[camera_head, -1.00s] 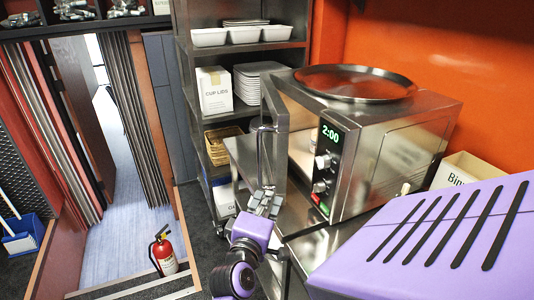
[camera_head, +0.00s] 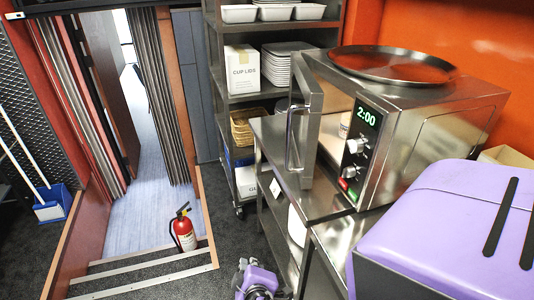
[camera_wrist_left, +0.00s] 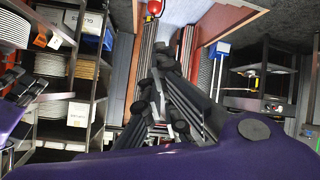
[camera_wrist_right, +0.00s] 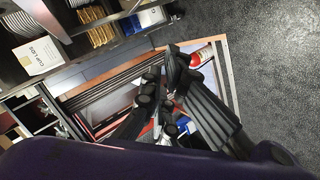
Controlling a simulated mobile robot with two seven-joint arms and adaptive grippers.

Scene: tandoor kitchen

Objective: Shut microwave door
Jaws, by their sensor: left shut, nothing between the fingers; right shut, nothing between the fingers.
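The steel microwave (camera_head: 425,135) stands on a steel table at the right of the head view. Its door (camera_head: 318,125) stands wide open, swung out to the left with its handle (camera_head: 291,140) facing the shelf. My right gripper (camera_head: 245,265) is low at the bottom edge of the head view, below and apart from the door. Its fingers also show in the right wrist view (camera_wrist_right: 168,92), shut and empty. My left gripper (camera_wrist_left: 165,88) is seen only in the left wrist view, shut and empty. The microwave shows in neither wrist view.
A round steel tray (camera_head: 392,72) lies on the microwave. A shelf rack (camera_head: 232,98) with a cup lids box (camera_head: 242,70) stands behind the door. A fire extinguisher (camera_head: 183,232) stands by the steps (camera_head: 150,268). Dark floor lies between the steps and the table.

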